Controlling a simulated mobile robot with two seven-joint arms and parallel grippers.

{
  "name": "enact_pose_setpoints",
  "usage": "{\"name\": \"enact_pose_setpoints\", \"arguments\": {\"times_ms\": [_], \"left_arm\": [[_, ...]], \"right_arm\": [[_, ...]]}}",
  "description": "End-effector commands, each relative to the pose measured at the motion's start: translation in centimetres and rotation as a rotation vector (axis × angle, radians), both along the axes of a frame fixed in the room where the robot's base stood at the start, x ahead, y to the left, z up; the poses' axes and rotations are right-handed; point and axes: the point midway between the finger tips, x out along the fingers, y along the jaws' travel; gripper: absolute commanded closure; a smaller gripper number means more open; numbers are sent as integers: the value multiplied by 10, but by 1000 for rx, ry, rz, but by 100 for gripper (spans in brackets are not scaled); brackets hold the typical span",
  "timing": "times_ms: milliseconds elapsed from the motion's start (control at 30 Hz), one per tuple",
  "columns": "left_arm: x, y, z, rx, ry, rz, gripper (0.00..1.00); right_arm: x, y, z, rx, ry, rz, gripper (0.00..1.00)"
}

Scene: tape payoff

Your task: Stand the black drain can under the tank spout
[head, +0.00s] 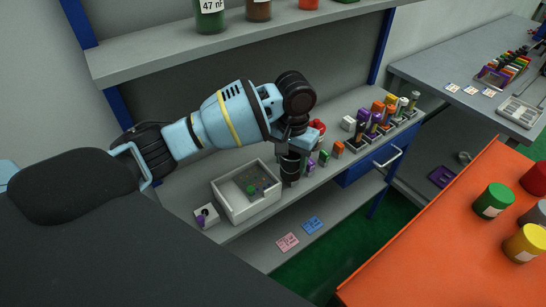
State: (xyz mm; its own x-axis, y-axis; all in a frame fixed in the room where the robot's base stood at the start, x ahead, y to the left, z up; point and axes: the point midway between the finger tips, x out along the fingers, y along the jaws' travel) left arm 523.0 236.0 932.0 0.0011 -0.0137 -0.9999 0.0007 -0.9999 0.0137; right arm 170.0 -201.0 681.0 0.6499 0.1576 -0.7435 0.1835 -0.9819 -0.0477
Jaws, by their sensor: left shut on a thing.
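My left gripper (291,142) reaches in from the left over the grey bench. It points down and is shut on a small black can (290,166), which looks upright. The gripper's wrist hides part of the can's surroundings. I cannot tell whether the can's base touches the bench or hangs just above it. I cannot clearly make out a tank or its spout in this view. My right gripper is not in view.
Several coloured items crowd the bench to the right. An orange surface (420,240) with coloured jars is at the right front. A shelf (150,65) runs above.

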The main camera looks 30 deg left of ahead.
Motion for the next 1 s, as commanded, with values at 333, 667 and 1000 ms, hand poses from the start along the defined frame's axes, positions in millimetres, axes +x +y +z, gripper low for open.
{"name": "enact_pose_setpoints", "arguments": {"times_ms": [333,667,1000], "left_arm": [[30,73,-1,1,2,4,73],[32,76,-21,0,0,-1,73],[31,76,-60,1,4,0,73]], "right_arm": [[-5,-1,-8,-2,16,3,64],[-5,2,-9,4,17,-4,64],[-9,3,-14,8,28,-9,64]]}}
